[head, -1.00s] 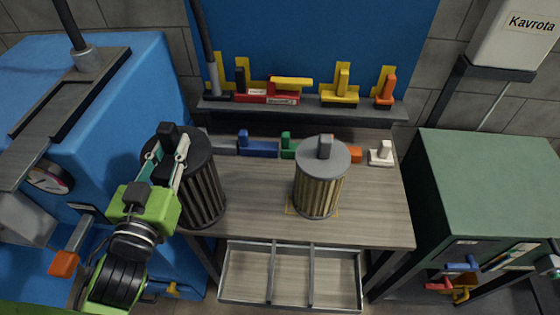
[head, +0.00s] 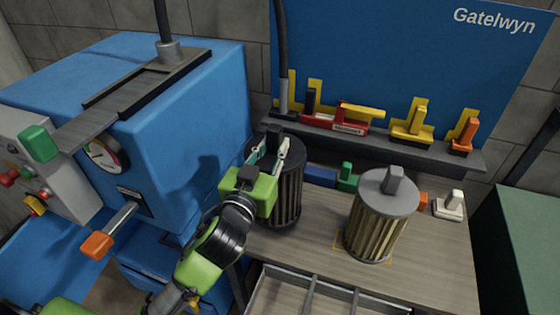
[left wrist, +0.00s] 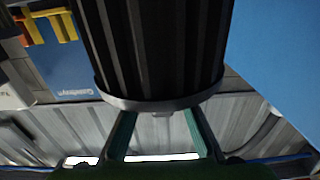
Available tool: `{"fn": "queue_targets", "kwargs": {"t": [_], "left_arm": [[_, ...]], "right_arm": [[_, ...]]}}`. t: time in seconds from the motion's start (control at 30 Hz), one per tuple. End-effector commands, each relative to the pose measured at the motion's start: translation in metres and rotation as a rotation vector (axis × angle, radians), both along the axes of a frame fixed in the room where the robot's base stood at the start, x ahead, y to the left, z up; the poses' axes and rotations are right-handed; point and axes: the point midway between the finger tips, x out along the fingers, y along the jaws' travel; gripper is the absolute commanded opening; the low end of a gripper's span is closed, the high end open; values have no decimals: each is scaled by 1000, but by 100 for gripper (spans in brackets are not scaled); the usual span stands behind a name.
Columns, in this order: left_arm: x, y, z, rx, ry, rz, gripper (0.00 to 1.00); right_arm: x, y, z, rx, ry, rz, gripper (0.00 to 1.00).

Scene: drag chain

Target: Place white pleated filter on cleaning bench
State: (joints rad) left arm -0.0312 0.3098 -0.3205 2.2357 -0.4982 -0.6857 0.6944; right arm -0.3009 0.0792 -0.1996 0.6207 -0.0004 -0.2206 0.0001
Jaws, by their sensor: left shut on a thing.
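No filter in view looks plainly white. My left gripper (head: 268,156) is shut on the top handle of a dark pleated filter (head: 290,195), which hangs upright at the bench's left end. Whether its base touches the bench cannot be told. In the left wrist view the dark filter (left wrist: 155,50) fills the upper middle, its grey rim between the green fingers. A tan pleated filter (head: 372,230) with a grey lid and handle stands upright on the wooden bench (head: 440,265), inside a thin yellow outline. My right gripper is not in view.
A blue machine (head: 200,90) with a dial and an orange-tipped lever (head: 97,245) stands left of the bench. A rack shelf (head: 400,152) with coloured tools runs along the back. A divided tray (head: 330,295) is below the front edge. A green cabinet (head: 525,240) stands at right.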

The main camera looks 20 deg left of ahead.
Motion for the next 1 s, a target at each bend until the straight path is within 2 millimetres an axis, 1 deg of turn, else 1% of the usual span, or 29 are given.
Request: {"fn": "queue_targets", "kwargs": {"t": [0.1, 0.3, 0.5, 0.6, 0.8, 0.93, 0.97, 1.0], "left_arm": [[10, -5, -10, -1, -5, -1, 0], [19, -10, -23, -1, -4, -3, 0], [18, -9, -49, 0, -2, -1, 0], [18, -9, -53, 0, -5, -2, 0], [18, -9, -53, -1, -5, -2, 0], [18, -9, -57, -1, -5, -2, 0], [18, -9, -58, 0, -1, -1, 29], [18, -9, -57, 0, -1, -2, 38]], "right_arm": [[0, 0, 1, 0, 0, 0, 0], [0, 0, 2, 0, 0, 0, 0], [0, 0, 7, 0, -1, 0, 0], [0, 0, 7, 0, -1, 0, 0], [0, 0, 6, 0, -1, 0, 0], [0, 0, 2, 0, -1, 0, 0], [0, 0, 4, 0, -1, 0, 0], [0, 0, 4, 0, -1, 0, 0]]}}
